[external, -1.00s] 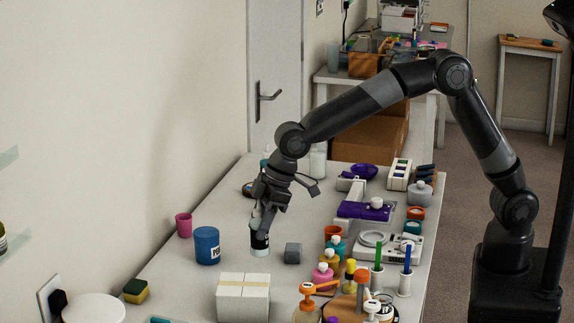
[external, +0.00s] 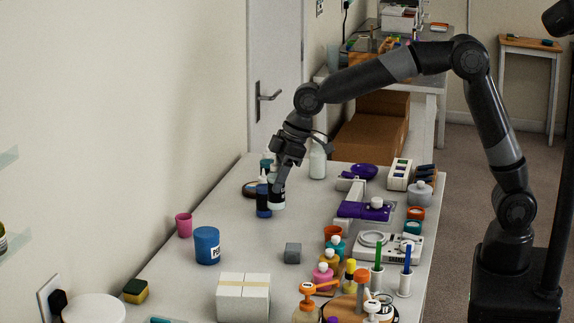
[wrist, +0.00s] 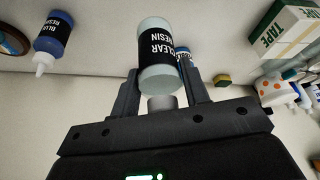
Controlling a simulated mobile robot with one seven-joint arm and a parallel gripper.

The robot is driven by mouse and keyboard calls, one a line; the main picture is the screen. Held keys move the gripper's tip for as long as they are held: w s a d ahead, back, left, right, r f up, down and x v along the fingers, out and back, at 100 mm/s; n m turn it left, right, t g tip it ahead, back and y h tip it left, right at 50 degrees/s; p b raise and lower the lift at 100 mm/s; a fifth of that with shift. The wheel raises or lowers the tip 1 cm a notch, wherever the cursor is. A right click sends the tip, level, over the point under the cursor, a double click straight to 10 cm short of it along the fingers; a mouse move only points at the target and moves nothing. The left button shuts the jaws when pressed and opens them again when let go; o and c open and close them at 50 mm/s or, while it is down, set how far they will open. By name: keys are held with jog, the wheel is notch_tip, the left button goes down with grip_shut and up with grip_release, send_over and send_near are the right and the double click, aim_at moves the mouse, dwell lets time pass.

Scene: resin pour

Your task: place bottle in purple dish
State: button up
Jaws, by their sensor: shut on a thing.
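My gripper (external: 280,183) is shut on the clear resin bottle (external: 277,200), a pale bottle with a black label. In the wrist view my gripper (wrist: 160,88) has one finger on each side of the bottle (wrist: 155,42), whose label reads "CLEAR RESIN". In the external view the bottle is close beside a blue resin bottle (external: 263,203); I cannot tell whether they touch or how high mine is held.
A white bottle (external: 318,160) stands between my gripper and the dish. A blue cup (external: 207,245), a grey cube (external: 293,253) and a white box (external: 243,298) stand nearer. The table's middle is fairly clear.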

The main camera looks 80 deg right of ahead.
jog(key=s+d+m+h, duration=0.2)
jog(key=d+m, duration=0.2)
jog(key=d, duration=1.2)
jog(key=s+d+m+h, duration=0.1)
jog(key=s+d+m, duration=0.25)
jog(key=d, duration=1.25)
jog(key=s+d+m+g+h, duration=0.15)
jog(key=s+d+m, duration=0.35)
jog(key=s+d, duration=0.55)
jog(key=s+d+m+h, duration=0.2)
jog(key=s+d+m, duration=0.45)
jog(key=d, duration=0.65)
jog(key=shift+w+a+f+n+y, duration=0.1)
jog(key=shift+w+a+f+n, duration=0.25)
jog(key=shift+w+a+f, duration=0.9)
jog(key=shift+w+a+f+n+y, duration=0.1)
jog(key=shift+w+a+f+n, duration=0.35)
jog(key=shift+w+f, duration=1.45)
jog(key=shift+w+a+f+n+y, duration=0.1)
jog(key=shift+w+a+f+n, duration=0.1)
jog(key=shift+w+a+f, duration=1.3)
jog(key=shift+s+d+f, duration=0.2)
jog(key=shift+d+f, duration=0.15)
jog(key=shift+d, duration=0.15)
